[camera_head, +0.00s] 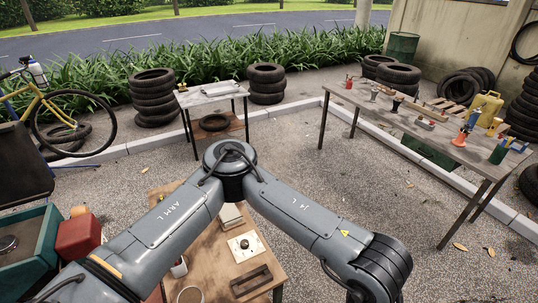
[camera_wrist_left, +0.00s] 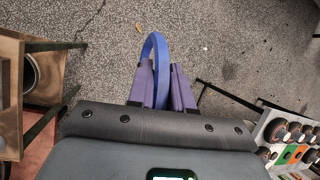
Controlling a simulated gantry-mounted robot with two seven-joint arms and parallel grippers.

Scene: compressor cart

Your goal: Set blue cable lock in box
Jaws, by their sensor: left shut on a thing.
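The blue cable lock (camera_wrist_left: 163,62) shows in the left wrist view as a narrow upright loop. My left gripper (camera_wrist_left: 160,72) is shut on it, with a dark purple finger on either side, and the loop sticks out past the fingertips. Grey ground lies behind the loop. In the head view my left arm crosses the middle and bends down to the lower right; its gripper and the lock are hidden or out of frame there. My right gripper is in neither view. I cannot tell which container is the box; a teal open container (camera_head: 45,225) stands at the lower left.
A wooden table (camera_head: 272,268) with small items is below my arm. A long workbench (camera_head: 400,118) with tools stands at the right, a small table (camera_head: 205,96) behind. Stacked tires (camera_head: 152,98) line the back. A rack of round parts (camera_wrist_left: 290,135) is in the wrist view's lower right.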

